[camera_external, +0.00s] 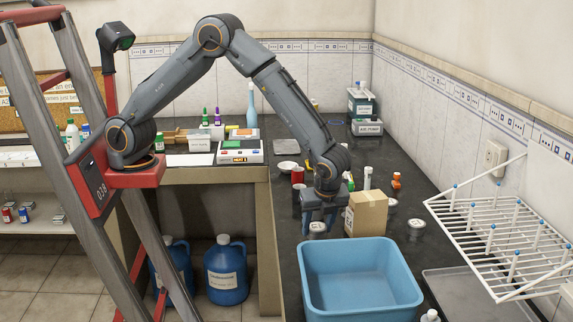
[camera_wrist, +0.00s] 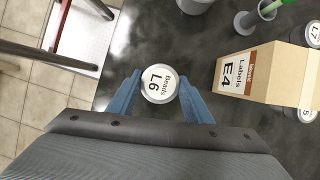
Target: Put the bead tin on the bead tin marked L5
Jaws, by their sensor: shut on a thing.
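My gripper (camera_wrist: 160,88) is shut on a round bead tin (camera_wrist: 159,85), with a blue finger on each side. Its white lid reads "Beads L6". In the external view my gripper (camera_external: 322,212) points down at the bench, left of the cardboard box, with the white-lidded tin (camera_external: 317,228) at its fingers. I cannot tell whether the tin is clear of the bench. A second tin, whose visible label ends in 5 (camera_wrist: 306,114), is partly hidden behind the box at the right edge of the wrist view. It appears to be the white-lidded tin (camera_external: 416,224) right of the box.
The cardboard box (camera_external: 366,214), labelled E4 in the wrist view, stands between my gripper and that tin. A tin marked L7 (camera_wrist: 314,34) stands farther back. A blue tub (camera_external: 360,280) is in front, and a white peg rack (camera_external: 500,235) is at right.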

